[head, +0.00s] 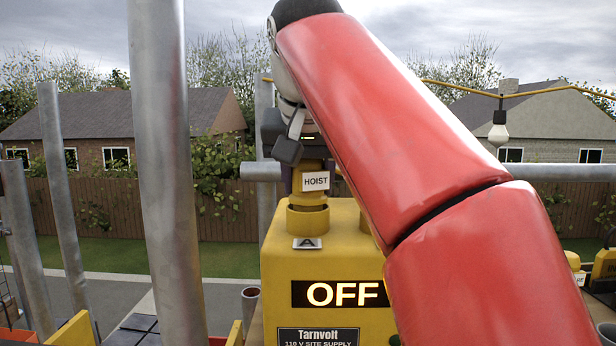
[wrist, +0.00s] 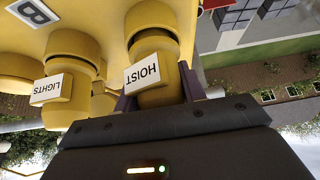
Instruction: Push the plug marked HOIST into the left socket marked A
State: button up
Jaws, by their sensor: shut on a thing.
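The yellow plug with the white HOIST label (head: 316,181) stands upright directly over the left socket marked A (head: 307,222). Its lower end meets the socket's yellow collar; how deep it sits I cannot tell. In the wrist view the HOIST plug (wrist: 150,78) is in line with a round yellow socket (wrist: 152,22). My gripper (head: 305,172) is above the socket, shut on the HOIST plug, with purple fingers on both sides of it in the wrist view (wrist: 157,96). My red arm hides the right part of the yellow supply box (head: 281,262).
The box's display (head: 340,294) reads OFF. A LIGHTS plug (wrist: 52,88) is beside the HOIST plug at another socket, near a plate marked B (wrist: 34,12). Grey scaffold poles (head: 165,150) stand to the left; a horizontal pole (head: 260,171) runs behind the box.

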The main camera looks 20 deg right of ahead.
jog(key=shift+f, duration=0.2)
jog(key=o, duration=0.8)
